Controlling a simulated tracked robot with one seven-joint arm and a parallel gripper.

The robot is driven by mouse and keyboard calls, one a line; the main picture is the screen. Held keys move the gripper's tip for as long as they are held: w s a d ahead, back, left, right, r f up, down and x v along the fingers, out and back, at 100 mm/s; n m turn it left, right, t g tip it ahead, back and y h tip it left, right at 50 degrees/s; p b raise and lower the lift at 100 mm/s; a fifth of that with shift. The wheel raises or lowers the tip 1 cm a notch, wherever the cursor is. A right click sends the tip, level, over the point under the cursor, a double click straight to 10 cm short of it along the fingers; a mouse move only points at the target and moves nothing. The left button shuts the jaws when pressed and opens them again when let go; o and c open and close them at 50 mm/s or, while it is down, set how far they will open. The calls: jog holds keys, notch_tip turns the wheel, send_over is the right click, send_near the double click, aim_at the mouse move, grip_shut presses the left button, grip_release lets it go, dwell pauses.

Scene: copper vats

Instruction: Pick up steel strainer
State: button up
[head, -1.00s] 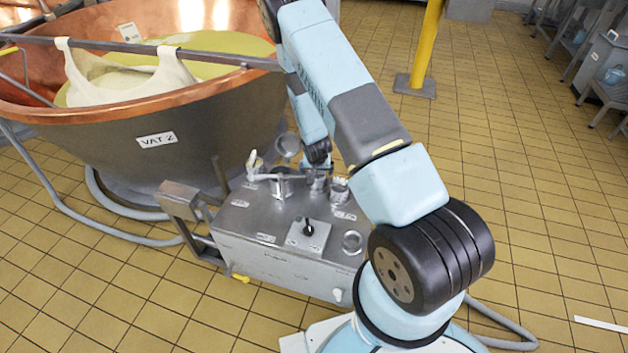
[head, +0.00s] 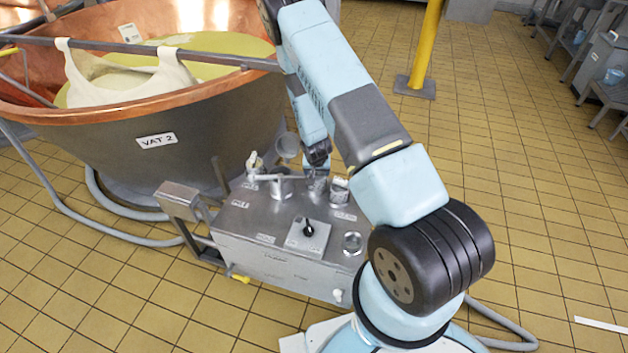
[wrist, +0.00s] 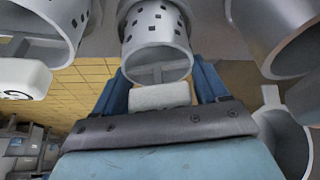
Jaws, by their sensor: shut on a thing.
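The steel strainer (wrist: 154,45) is a grey metal cylinder with small square holes. In the wrist view it stands between the two blue fingers of my gripper (wrist: 160,78), which is shut on it. In the head view my gripper (head: 317,163) points down over the steel cabinet top, at its back. The strainer is small there and partly hidden by my gripper. I cannot tell whether it is clear of the cabinet top.
Other metal cups stand close on both sides, one perforated at left (wrist: 45,25) and a wide one at right (wrist: 275,35). The steel cabinet (head: 265,225) carries a lever and a black knob (head: 308,229). A copper vat (head: 150,110) stands behind left.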

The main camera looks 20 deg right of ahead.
jog(key=shift+r, duration=0.1)
notch_tip(320, 180, up, 10)
jog(key=shift+f, duration=0.1)
dwell(0.5)
dwell(0.4)
notch_tip(320, 180, up, 11)
jog(key=shift+f, duration=0.2)
dwell(1.9)
dwell(0.5)
